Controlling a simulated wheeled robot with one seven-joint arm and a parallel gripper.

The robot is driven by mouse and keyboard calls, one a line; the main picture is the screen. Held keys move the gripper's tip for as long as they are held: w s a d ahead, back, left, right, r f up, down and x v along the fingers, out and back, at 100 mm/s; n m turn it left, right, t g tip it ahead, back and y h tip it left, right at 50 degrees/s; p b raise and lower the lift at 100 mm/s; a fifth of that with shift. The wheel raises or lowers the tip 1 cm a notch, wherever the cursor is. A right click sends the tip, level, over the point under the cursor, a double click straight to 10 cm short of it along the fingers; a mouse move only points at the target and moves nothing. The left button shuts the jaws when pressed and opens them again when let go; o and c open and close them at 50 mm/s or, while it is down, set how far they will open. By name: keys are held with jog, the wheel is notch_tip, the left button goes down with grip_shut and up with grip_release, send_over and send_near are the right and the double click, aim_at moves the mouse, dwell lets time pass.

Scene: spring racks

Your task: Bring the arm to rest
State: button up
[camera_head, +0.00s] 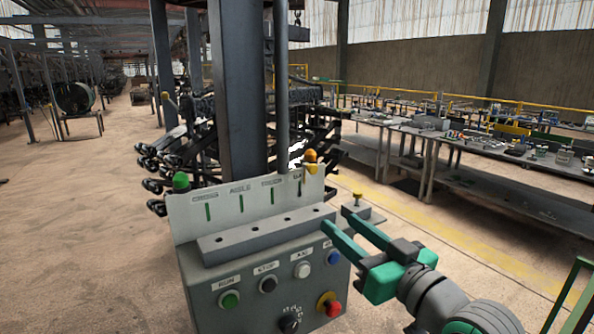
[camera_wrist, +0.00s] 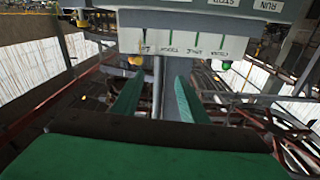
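My gripper (camera_head: 340,217) is at the right of the grey control box, its green fingers pointing up and left toward the box's upper right corner. In the wrist view the fingers (camera_wrist: 159,78) stand apart with nothing held between them. The arm comes in from the lower right. The control box (camera_head: 240,272) carries a green button (camera_head: 229,299), a black button (camera_head: 268,284), a white button (camera_head: 303,269), a blue button (camera_head: 333,257) and a red button (camera_head: 333,308) on a yellow base. I cannot tell whether a finger touches the box.
A pale panel (camera_head: 225,208) with green slots stands on the box, with a green knob (camera_head: 181,181) and an orange knob (camera_head: 310,156) at its ends. Behind are a steel column (camera_head: 237,90) and dark springs. A long workbench (camera_head: 500,160) with small parts stands right. Open floor (camera_head: 70,240) lies left.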

jog(key=s+a+f+m+h, duration=0.1)
jog(key=s+f+m+h, duration=0.15)
jog(key=f, duration=0.95)
jog(key=s+a+f+m+t+h, duration=0.1)
jog(key=f+m+h, duration=0.25)
jog(key=f, duration=0.75)
jog(key=s+a+f+m+h, duration=0.15)
jog(key=f+m, duration=0.25)
jog(key=f, duration=0.8)
jog(key=s+a+f+h, duration=0.1)
jog(key=s+f+h, duration=0.1)
jog(key=s+f, duration=0.65)
jog(key=s+a+f+n+g, duration=0.1)
jog(key=s+a+n, duration=0.1)
jog(key=s, duration=1)
jog(key=s+a+f+n, duration=0.1)
jog(key=s+a+n, duration=0.1)
jog(key=s, duration=1.1)
jog(key=shift+s+a+n+g, duration=0.15)
jog(key=shift+a+n+g, duration=0.1)
jog(key=shift+n+g, duration=0.25)
jog(key=shift+s+y, duration=0.1)
jog(key=shift+y, duration=0.15)
jog(key=shift+a, duration=0.1)
